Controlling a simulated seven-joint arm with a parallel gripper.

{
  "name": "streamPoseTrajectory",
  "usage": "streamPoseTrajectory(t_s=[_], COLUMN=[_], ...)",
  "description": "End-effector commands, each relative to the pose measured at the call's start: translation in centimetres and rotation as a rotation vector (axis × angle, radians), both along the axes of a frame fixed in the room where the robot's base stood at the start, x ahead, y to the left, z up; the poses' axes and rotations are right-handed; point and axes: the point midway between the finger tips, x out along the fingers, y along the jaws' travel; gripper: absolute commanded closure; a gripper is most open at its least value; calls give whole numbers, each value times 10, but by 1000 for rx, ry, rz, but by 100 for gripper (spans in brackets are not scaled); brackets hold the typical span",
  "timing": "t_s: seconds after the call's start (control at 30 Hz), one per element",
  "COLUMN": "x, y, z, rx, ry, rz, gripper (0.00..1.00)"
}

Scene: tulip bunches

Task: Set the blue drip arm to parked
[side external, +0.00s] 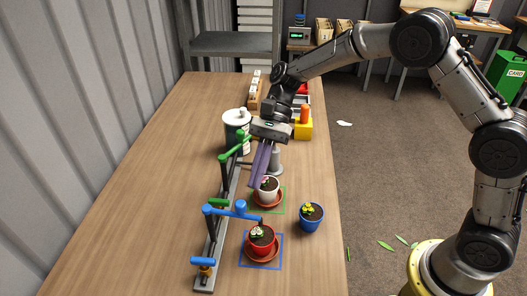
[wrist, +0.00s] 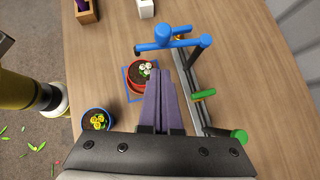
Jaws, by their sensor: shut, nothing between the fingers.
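The blue drip arm (side external: 228,212) is on a post on the grey rail and reaches right, its tip over the red pot (side external: 262,240) on the blue-outlined square. A round blue knob (side external: 241,206) stands on it. In the wrist view the blue drip arm (wrist: 180,43) crosses ahead of my fingers, its knob (wrist: 163,34) on top. My gripper (side external: 256,184) is shut and empty, fingers pointing down beside the white pot (side external: 268,190), apart from the blue arm. In the wrist view my gripper (wrist: 162,78) shows closed purple fingers, partly covering the red pot (wrist: 140,76).
A green drip arm (side external: 234,148) lies back along the rail (side external: 216,240). A blue pot (side external: 312,218) with yellow flowers stands right, near the table edge. A blue lever (side external: 203,261) sits at the rail's near end. The table's left side is clear.

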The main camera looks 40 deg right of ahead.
Motion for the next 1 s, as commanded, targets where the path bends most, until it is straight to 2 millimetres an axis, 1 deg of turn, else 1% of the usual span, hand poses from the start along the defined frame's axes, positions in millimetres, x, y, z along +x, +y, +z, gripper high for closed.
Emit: streamPoseTrajectory(t_s=[0.03,0.1,0.3,0.77,1.0], x=[-4,-8,-15,-16,-20], y=[9,17,31,33,34], z=[3,3,3,3,3], rx=[1,2,1,1,1], ry=[-4,-3,-3,-3,-3], rz=[4,4,1,-3,-47], gripper=[100,100,100,100,100])
